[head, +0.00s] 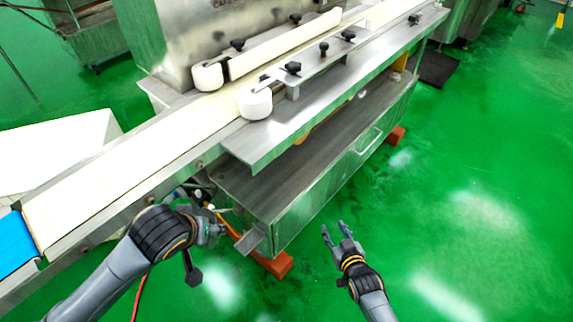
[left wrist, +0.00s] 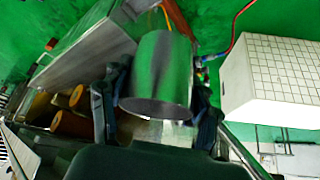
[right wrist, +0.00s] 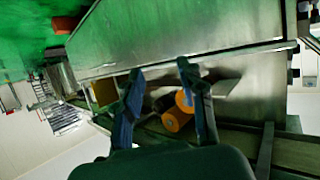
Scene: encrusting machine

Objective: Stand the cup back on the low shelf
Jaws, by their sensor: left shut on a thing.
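The cup (left wrist: 160,72) is a shiny metal cylinder reflecting green. It is between the fingers of my left gripper (left wrist: 157,98), which is shut on it, with its rim facing the left wrist camera. In the head view my left gripper (head: 214,231) is beside the near left end of the low shelf (head: 262,190), and I cannot make out the cup there. The shelf is a grey metal surface on a box under the conveyor; its back is hidden. My right gripper (head: 338,234) is open and empty, over the floor right of the shelf.
The conveyor (head: 125,150) and its metal side plate (head: 300,112) overhang the shelf. White rollers (head: 256,103) sit on the conveyor. An orange-red foot block (head: 276,264) is under the box's near corner. Green floor (head: 470,200) is clear at the right.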

